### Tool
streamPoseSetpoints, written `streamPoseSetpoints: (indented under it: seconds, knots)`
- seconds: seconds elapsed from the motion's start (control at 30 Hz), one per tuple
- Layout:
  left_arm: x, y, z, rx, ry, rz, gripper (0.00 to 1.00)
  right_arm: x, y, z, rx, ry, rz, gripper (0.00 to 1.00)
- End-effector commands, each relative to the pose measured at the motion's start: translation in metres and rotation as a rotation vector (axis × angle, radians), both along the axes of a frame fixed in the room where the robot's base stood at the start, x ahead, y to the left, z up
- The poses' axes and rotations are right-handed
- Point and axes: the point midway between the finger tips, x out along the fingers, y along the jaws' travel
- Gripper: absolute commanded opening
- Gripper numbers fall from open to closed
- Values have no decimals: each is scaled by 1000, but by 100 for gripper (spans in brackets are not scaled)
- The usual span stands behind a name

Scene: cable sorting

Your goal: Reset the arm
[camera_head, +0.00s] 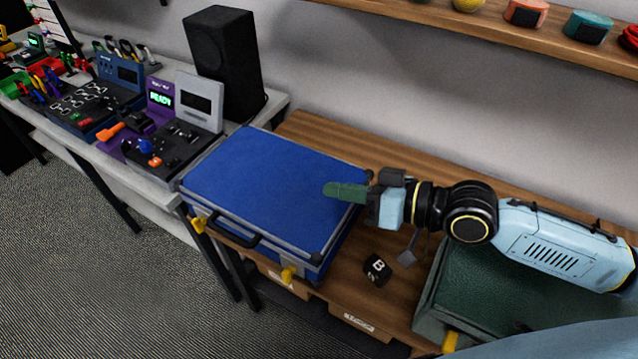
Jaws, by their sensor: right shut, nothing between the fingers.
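My right arm comes in from the right edge in the head view. Its gripper (346,192) has green fingers that are together and empty. The fingertips hang over the right part of a closed blue case (260,185) with grey edges, yellow latches and a black handle. I cannot tell how far above the lid the fingers are. My left gripper is not in the picture.
A small black cube marked B (377,270) lies on the wooden table (330,140). A dark green open case (433,305) sits below my right arm. A black speaker (222,60) and control boxes (165,140) stand at left. A shelf (480,30) runs above.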

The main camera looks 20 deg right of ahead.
Motion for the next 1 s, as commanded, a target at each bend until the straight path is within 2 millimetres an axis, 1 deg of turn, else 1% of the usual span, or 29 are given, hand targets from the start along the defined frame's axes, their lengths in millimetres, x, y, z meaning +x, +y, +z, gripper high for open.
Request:
streamPoseSetpoints:
  seconds: [0.03, 0.2, 0.37, 0.47, 0.73, 1.0]
  knots:
    - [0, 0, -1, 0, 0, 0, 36, -4, -3, 0, -3, 3, 1, 0]
    - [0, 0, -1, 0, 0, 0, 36, -9, -8, 3, 1, 1, 2, 0]
    - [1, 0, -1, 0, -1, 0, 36, -10, -8, 4, 2, 0, 1, 0]
    - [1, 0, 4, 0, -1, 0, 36, -9, -8, 9, 2, 0, 1, 0]
    - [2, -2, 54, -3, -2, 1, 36, -9, -8, 59, 1, 0, 2, 0]
    - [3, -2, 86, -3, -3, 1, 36, -9, -8, 90, 0, 0, 1, 0]
